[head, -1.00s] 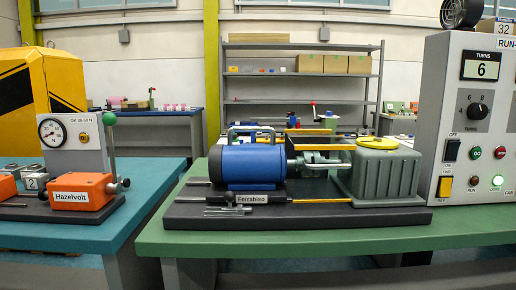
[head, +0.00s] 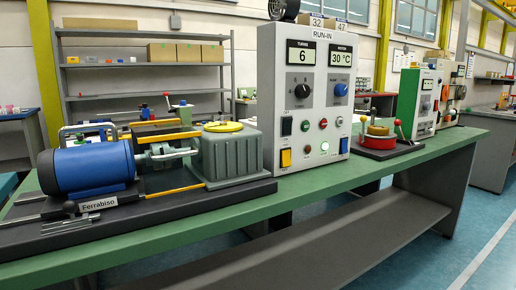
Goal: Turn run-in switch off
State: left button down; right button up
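The grey RUN-IN panel (head: 270,75) stands on the green bench right of centre in the head view. A black rocker switch (head: 286,126) is at its lower left, with a small OFF label above it; I cannot tell which way it is set. Beside it are a green button (head: 305,126), a red button (head: 323,124) and a yellow square switch (head: 285,158). A lamp (head: 324,147) glows pale at the bottom. The displays read 6 turns and 30 °C. Neither of my grippers is in view.
A blue motor (head: 88,168) and grey gearbox (head: 229,156) sit on a dark base (head: 130,222) left of the panel. A red device with handles (head: 381,142) and a green panel (head: 424,100) stand to its right. The floor in front of the bench is clear.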

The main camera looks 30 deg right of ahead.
aim_at(287, 124)
jog(key=z, duration=1.4)
